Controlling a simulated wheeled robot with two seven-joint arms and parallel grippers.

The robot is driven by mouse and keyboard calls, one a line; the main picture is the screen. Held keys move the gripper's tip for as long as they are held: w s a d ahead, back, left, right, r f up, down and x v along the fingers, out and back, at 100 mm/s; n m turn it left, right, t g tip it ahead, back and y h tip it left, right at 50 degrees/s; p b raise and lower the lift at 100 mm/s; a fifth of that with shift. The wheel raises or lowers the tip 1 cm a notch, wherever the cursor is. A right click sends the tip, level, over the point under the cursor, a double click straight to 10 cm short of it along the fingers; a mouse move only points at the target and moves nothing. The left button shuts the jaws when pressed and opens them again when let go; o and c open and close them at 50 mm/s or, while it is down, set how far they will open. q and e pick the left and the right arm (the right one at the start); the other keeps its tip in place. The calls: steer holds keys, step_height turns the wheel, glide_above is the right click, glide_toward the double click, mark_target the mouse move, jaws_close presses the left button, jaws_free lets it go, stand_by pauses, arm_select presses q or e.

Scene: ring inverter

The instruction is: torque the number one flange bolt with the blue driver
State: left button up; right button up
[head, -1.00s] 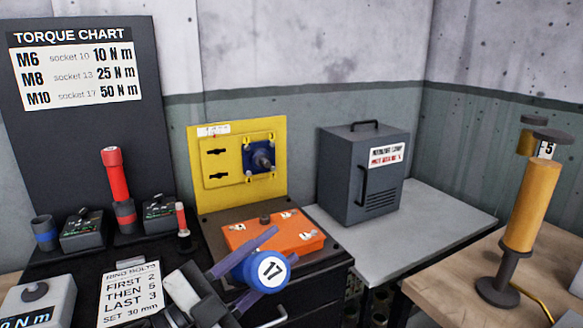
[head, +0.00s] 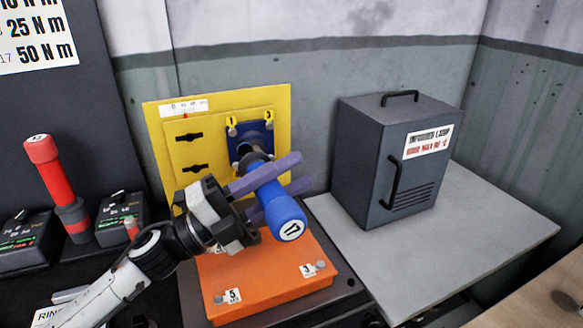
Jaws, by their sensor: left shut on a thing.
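The blue driver (head: 277,205), marked 17 on its end cap, is held in my left gripper (head: 302,172). The purple fingers are shut around its handle. Its far end points at the dark blue flange (head: 241,131) on the yellow panel and overlaps the flange's lower part, so I cannot tell whether it touches anything. The number one flange bolt (head: 232,132) shows at the flange's upper left, by a yellow tag that seems to read 1. Another tagged bolt (head: 268,125) is at the upper right. The lower flange is hidden. My right gripper is not in view.
The yellow panel (head: 160,125) stands behind an orange box (head: 265,290) with numbered tags. A grey cabinet (head: 370,150) stands on the grey bench (head: 480,225) to the right. A red driver (head: 52,172) and dark chargers (head: 122,212) are at left. The grey bench front is clear.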

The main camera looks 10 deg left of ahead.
mark_target(265, 162)
arm_select(q)
steer(key=shift+s+r, duration=0.15)
steer(key=shift+s, duration=0.1)
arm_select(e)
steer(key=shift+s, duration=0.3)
arm_select(q)
steer(key=shift+a, duration=0.1)
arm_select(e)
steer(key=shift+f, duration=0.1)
arm_select(q)
steer(key=w+a+b, duration=0.1)
steer(key=w+a, duration=0.2)
steer(key=w, duration=0.2)
steer(key=shift+a+b, duration=0.25)
steer(key=shift+b, duration=0.1)
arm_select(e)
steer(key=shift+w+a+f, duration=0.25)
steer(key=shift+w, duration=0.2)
arm_select(q)
steer(key=shift+w, duration=0.15)
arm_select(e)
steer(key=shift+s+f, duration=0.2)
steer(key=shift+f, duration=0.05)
